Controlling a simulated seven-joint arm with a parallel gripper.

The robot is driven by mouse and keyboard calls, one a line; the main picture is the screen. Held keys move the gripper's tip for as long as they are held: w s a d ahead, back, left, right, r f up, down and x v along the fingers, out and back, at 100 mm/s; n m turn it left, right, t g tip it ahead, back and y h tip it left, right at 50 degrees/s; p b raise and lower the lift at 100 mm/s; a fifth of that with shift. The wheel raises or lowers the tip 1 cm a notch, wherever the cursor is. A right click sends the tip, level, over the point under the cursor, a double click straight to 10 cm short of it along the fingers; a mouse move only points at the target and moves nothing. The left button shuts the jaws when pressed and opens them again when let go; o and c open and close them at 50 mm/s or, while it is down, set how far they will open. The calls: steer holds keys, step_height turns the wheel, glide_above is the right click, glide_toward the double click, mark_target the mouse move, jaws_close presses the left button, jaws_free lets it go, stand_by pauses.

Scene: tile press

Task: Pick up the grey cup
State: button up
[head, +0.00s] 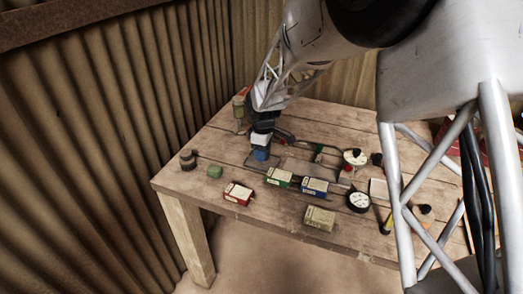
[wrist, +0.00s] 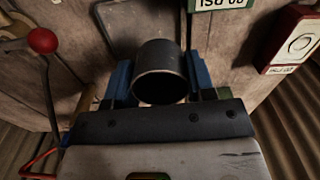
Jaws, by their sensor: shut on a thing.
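The grey cup (wrist: 160,58) shows in the wrist view, between the two blue fingers of my gripper (wrist: 159,82). Its dark round opening faces the camera. My gripper is shut on it, with one finger against each side. In the head view, my gripper (head: 262,153) points down over the back left part of the wooden table (head: 215,138). The cup is hidden there behind the fingers. I cannot tell whether it touches the table top.
A red box (head: 238,193), a green box (head: 280,177), a blue box (head: 314,187) and an olive box (head: 319,218) lie nearer the front edge. Dial gauges (head: 358,202) stand right. Corrugated walls (head: 95,120) border the table.

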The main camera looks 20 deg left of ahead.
steer(key=s+d, duration=0.2)
steer(key=s, duration=0.1)
steer(key=s+d+r, duration=0.1)
steer(key=s+d, duration=0.2)
steer(key=s, duration=0.1)
steer(key=s+d, duration=0.2)
steer(key=s, duration=0.2)
steer(key=shift+s+d+r, duration=0.15)
steer(key=shift+d, duration=0.25)
stand_by(0.6)
steer(key=w+d+r+m, duration=0.4)
steer(key=w+d+m, duration=0.2)
steer(key=w+d, duration=0.4)
steer(key=w+d+r+m, duration=0.5)
steer(key=w+d, duration=0.6)
steer(key=d, duration=0.4)
steer(key=w+d+r+m, duration=0.4)
steer(key=w+d+m, duration=0.3)
steer(key=w+d, duration=0.4)
steer(key=shift+w+d+r+m, duration=0.2)
steer(key=shift+d+r+m, duration=0.15)
steer(key=shift+d, duration=0.8)
steer(key=shift+a, duration=0.15)
